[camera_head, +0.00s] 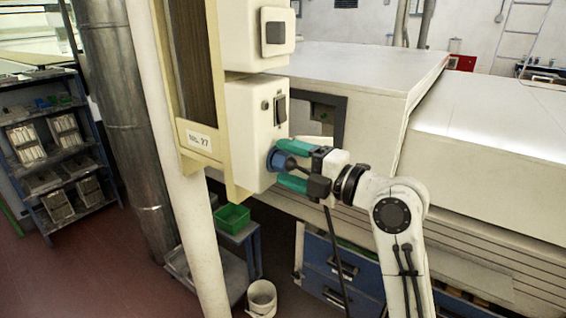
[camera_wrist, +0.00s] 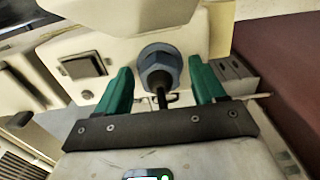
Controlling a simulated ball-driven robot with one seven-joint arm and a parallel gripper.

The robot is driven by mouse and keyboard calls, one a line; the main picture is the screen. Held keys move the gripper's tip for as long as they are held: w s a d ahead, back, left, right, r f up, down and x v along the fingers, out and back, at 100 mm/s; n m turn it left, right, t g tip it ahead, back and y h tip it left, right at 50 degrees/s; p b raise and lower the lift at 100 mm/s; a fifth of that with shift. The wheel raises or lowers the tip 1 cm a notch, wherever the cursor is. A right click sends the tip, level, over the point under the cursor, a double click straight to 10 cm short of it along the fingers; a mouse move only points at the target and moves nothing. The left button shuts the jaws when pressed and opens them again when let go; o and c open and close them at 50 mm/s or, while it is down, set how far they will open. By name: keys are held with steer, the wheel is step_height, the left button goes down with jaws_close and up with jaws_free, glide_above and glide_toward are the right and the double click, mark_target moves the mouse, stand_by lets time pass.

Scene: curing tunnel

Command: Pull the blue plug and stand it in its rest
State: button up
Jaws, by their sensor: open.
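The blue plug (camera_wrist: 160,66) sits in the face of a cream socket box (camera_head: 249,122), with a dark cable running out of its back. It also shows in the head view (camera_head: 275,159), partly hidden by my gripper. My gripper (camera_wrist: 158,85) has green fingers and is open. In the wrist view one finger is on each side of the plug, with gaps between finger and plug. In the head view my gripper (camera_head: 284,167) reaches the plug from the right. I cannot make out the plug's rest in either view.
The box has a dark rocker switch (camera_head: 280,109) above the plug and hangs on a cream panel (camera_head: 205,140) beside a pale post (camera_head: 190,200). A large white machine housing (camera_head: 350,75) stands behind my arm. Below are a green bin (camera_head: 232,218) and a white bucket (camera_head: 262,297).

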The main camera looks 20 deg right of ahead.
steer(key=shift+b, duration=0.45)
steer(key=shift+c, duration=0.3)
jaws_close()
stand_by(0.4)
steer(key=shift+s+d, duration=0.1)
steer(key=shift+b+v, duration=1.55)
steer(key=shift+v, duration=1.35)
